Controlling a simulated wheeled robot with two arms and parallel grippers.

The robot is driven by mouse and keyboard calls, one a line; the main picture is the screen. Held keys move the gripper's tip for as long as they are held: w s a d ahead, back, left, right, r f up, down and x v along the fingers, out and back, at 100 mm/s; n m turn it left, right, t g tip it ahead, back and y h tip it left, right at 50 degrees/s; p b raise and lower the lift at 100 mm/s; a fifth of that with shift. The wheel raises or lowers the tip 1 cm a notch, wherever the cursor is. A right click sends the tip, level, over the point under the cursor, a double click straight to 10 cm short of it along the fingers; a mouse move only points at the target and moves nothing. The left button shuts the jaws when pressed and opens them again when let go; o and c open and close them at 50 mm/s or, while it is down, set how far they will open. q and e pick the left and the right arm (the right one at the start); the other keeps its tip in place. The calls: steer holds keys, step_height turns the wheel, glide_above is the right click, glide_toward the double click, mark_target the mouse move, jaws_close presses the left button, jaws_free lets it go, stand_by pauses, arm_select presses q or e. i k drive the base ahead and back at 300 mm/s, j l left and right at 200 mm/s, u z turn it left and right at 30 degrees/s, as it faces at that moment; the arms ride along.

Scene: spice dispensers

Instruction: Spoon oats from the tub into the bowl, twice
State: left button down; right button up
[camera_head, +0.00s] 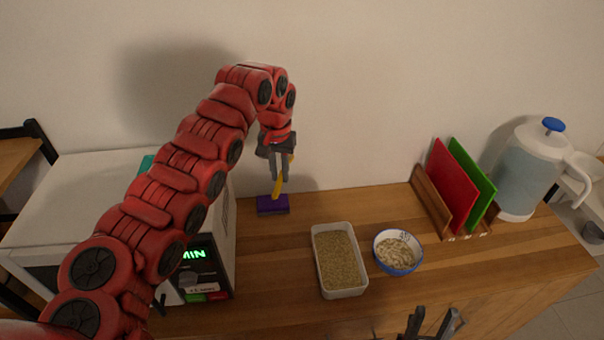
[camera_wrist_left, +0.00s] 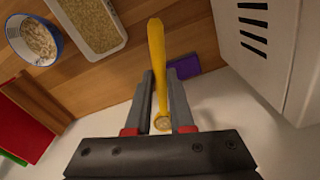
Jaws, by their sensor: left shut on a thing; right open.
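The rectangular white tub (camera_head: 316,262) of tan grain, the oats, stands on the wooden counter; it also shows in the left wrist view (camera_wrist_left: 110,50). The blue-and-white bowl (camera_head: 396,271) stands right of it, with pale flakes inside; the left wrist view shows it at upper left (camera_wrist_left: 52,55). My left gripper (camera_head: 279,170) is shut on a yellow spoon (camera_wrist_left: 157,60), held above the counter behind the tub. A round, beige-looking spot shows at the spoon's near end; I cannot tell what it is. My right gripper (camera_head: 433,322) is open at the bottom edge.
A purple block (camera_head: 272,205) lies below the left gripper. A white microwave (camera_head: 80,190) stands at left, partly behind my left arm. A rack with a red board (camera_head: 452,185) and green board (camera_head: 477,185) and a pitcher (camera_head: 525,170) stand at right.

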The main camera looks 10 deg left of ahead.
mark_target(341, 269)
steer(key=z, duration=1.15)
steer(key=i+l+z, duration=0.1)
steer(key=z, duration=0.15)
steer(key=i+l, duration=0.35)
